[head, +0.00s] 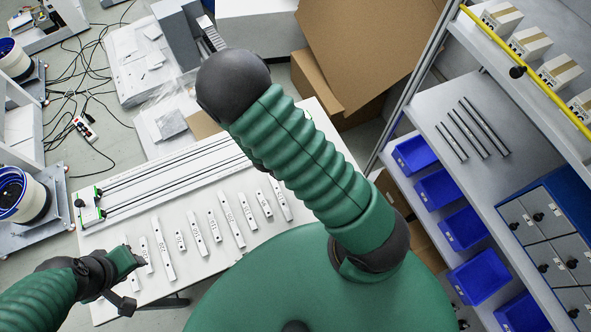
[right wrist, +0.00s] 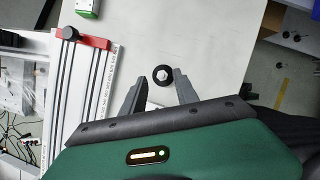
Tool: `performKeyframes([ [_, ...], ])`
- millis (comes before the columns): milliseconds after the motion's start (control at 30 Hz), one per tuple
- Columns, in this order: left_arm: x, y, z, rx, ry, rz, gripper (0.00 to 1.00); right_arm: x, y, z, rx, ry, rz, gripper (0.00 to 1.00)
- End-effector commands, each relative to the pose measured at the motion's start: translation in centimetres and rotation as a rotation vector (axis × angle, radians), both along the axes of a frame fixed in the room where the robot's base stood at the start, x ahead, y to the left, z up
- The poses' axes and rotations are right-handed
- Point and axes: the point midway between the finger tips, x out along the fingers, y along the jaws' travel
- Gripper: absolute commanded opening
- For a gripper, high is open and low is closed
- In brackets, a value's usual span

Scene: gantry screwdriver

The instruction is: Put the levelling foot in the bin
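A small dark round piece with a pale hexagonal centre (right wrist: 162,75), which looks like the levelling foot, is on the pale table in the right wrist view. My right gripper (right wrist: 157,78) is open, one finger on each side of the piece, with gaps showing. I cannot tell its height above the piece. In the head view my right arm hides this gripper and the piece. Several blue bins (head: 437,188) stand in a column at the right; which one the task means does not show. My left gripper (head: 126,282) is over the table's near left end; its finger opening is unclear.
The white table (head: 215,262) carries a row of numbered pale strips (head: 196,234) and a long rail assembly (head: 165,180). A cardboard box (head: 325,85) stands behind the table.

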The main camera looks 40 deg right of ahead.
Motion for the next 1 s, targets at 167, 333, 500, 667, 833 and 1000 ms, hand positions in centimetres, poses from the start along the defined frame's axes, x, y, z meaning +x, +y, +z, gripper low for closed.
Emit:
performKeyframes([
  [167, 0.0, 0.0, -0.8, 0.0, -0.001, 0.0, 0.36, 0.1, -0.7, -3.1, 0.0, 0.003, -0.002, 0.36],
  [333, 0.0, 0.0, -1.0, 0.0, -0.001, 0.0, 0.36, 0.4, -1.5, -4.8, 0.0, 0.001, -0.002, 0.36],
  [500, 0.0, 0.0, -1.0, 0.0, -0.001, 0.0, 0.36, 0.4, -1.5, -4.8, 0.0, 0.0, 0.0, 0.36],
  [667, 0.0, 0.0, -1.0, 0.0, -0.001, 0.0, 0.36, 0.4, -1.5, -4.8, 0.0, 0.0, 0.0, 0.19],
  [833, 0.0, 0.0, -1.0, 0.0, -0.001, 0.0, 0.36, 0.4, -1.5, -4.8, 0.0, 0.001, 0.0, 0.0],
  [1000, 0.0, 0.0, -1.0, 0.0, -0.001, 0.0, 0.36, 0.4, -1.5, -4.8, 0.0, 0.001, -0.001, 0.0],
])
